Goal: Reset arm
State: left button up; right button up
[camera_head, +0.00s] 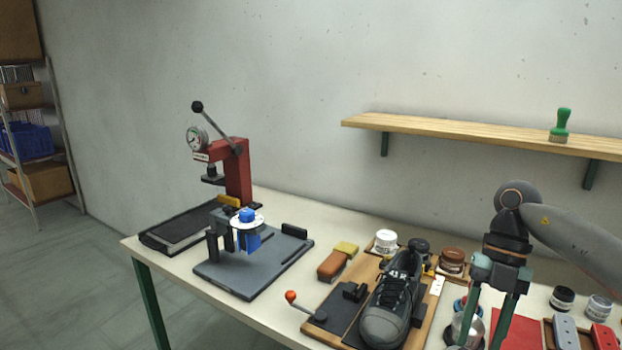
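My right gripper (484,335) comes in from the right on a grey arm and points down over the right part of the table. Its two fingers are spread apart with a gap between them, and I see nothing held. The fingertips reach the bottom of the picture, so their height above the table is hard to judge. My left arm and gripper are not in view.
On the table (275,205) stand a red press (238,172), a grey fixture (232,278) with a blue part, and a dark shoe (388,315) on a wooden board. Jars and a shiny metal item crowd around my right gripper. A wall shelf (455,129) holds a green-handled tool.

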jog(key=s+a+f+m+t+y+p, duration=0.1)
jog(key=s+a+f+m+t+y, duration=0.1)
jog(key=a+y, duration=0.95)
jog(key=s+a+f+m+t+y, duration=0.15)
jog(key=a+y, duration=0.45)
jog(key=a, duration=1.1)
jog(key=w+d+f+m+t+h, duration=0.2)
jog(key=d+f+m+t+h, duration=0.25)
jog(key=m+t, duration=0.4)
jog(key=w+d+f+m+t+h, duration=0.25)
jog(key=f+m+t+h, duration=0.2)
jog(key=m+t, duration=0.4)
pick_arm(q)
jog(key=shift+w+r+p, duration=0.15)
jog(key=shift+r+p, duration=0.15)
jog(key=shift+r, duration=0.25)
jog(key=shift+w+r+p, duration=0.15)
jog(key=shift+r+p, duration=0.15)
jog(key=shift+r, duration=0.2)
pick_arm(e)
jog(key=s+d+f+m+g+h, duration=0.3)
jog(key=s+d+f, duration=0.3)
jog(key=s+f, duration=0.3)
jog(key=s+d+f+m+g+h, duration=0.4)
jog(key=s+d+f+m+h, duration=0.1)
jog(key=s+f, duration=0.4)
notch_tip(320, 180, down, 3)
jog(key=shift+d+r+h, duration=0.2)
jog(key=shift+d+h, duration=0.3)
jog(key=shift+h, duration=0.15)
